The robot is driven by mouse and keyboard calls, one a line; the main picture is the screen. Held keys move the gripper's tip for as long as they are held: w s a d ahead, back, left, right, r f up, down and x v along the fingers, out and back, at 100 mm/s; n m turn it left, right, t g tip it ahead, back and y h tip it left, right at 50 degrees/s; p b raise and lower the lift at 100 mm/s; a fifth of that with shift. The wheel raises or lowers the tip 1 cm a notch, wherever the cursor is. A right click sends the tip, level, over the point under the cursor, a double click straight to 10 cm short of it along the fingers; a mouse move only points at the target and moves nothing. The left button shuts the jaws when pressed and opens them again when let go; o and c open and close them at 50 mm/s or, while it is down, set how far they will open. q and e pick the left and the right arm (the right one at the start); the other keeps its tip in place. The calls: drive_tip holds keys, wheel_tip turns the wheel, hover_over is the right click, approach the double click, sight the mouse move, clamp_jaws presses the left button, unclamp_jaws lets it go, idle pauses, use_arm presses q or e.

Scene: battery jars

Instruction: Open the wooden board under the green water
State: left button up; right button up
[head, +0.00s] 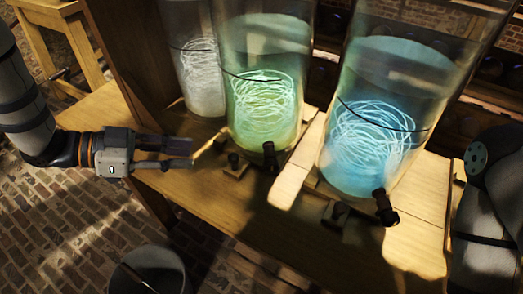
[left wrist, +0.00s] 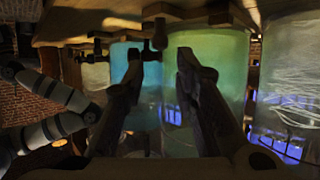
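A tall glass jar of glowing green water (head: 262,100) stands on the wooden table, with a dark tap at its base. A pale strip of wooden board (head: 207,154) shows at the jar's lower left, with a small dark knob (head: 234,160) near it. My left gripper (head: 191,155) is left of this strip, fingers pointing right at the jar, apart and empty. In the upside-down left wrist view, its two fingers (left wrist: 160,58) are spread in front of the green jar (left wrist: 215,50). Whether a fingertip touches the board cannot be told. My right gripper is out of view.
A blue-water jar (head: 375,115) stands to the right on pale boards, with a dark tap (head: 384,208) in front. A whitish jar (head: 198,75) stands behind left. The wooden table (head: 215,205) has bare room along its front. A grey bucket (head: 152,268) is on the brick floor.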

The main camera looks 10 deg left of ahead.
sight(234, 158)
use_arm(q)
drive_tip(key=b+x, duration=0.1)
drive_tip(key=x, duration=1)
drive_tip(key=shift+w+d+f, duration=0.2)
drive_tip(key=shift+d, duration=0.05)
clamp_jaws()
